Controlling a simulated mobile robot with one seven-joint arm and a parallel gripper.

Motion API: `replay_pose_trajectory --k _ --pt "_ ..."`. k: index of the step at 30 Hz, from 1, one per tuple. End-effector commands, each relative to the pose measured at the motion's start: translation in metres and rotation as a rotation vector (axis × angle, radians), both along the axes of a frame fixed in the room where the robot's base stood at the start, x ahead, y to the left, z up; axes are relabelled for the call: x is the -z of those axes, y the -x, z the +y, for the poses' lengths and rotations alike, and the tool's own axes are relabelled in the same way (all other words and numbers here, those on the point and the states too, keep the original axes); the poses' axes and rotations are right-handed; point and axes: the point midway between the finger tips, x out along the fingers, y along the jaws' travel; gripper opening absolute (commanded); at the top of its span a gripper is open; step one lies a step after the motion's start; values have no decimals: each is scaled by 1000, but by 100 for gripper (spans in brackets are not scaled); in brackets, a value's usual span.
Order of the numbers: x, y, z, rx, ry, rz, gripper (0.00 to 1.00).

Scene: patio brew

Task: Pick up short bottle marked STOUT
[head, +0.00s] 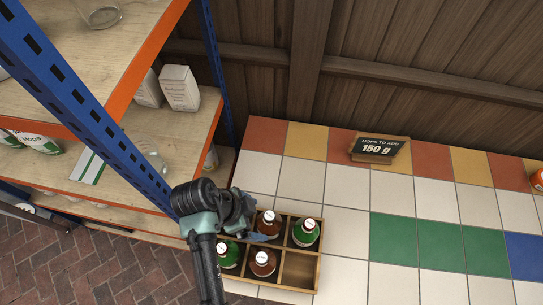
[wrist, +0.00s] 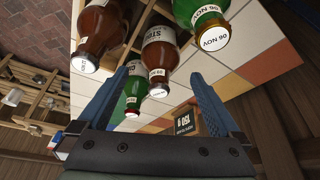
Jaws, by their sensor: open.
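Several brown and green bottles with pale-topped caps stand in a wooden divided crate (head: 320,262) in the head view. One brown bottle (head: 269,228) is right beside my gripper (head: 256,232); another brown bottle (head: 263,264) stands nearer. In the wrist view, a brown bottle (wrist: 158,52) carries a white label partly reading "STO". It shows between my open blue fingers, with its cap pointing down the picture. I cannot tell surely which head-view bottle it is. A second brown bottle (wrist: 98,32) is left of it. My gripper holds nothing.
Green bottles (head: 306,233) (head: 229,256) share the crate, and its near right compartment is empty. A "HOPS TO ADD 150 g" sign (head: 379,149) stands at the back of the tiled counter (head: 345,225). A blue and orange shelf unit (head: 165,95) rises at left. The counter's right side is mostly clear.

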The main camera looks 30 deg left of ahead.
Motion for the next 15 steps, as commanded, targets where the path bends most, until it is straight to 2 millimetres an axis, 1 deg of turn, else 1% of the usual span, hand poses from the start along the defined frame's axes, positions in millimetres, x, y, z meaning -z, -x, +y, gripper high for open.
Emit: replay_pose_trajectory --k 1,3,6,13,15 --pt "9 -2 -4 2 2 3 100" --pt "20 -6 -7 1 1 3 100" --pt "31 -9 -10 1 0 1 100" --pt "43 -13 -13 0 -1 1 100" --pt "49 -14 -16 -1 0 2 100"
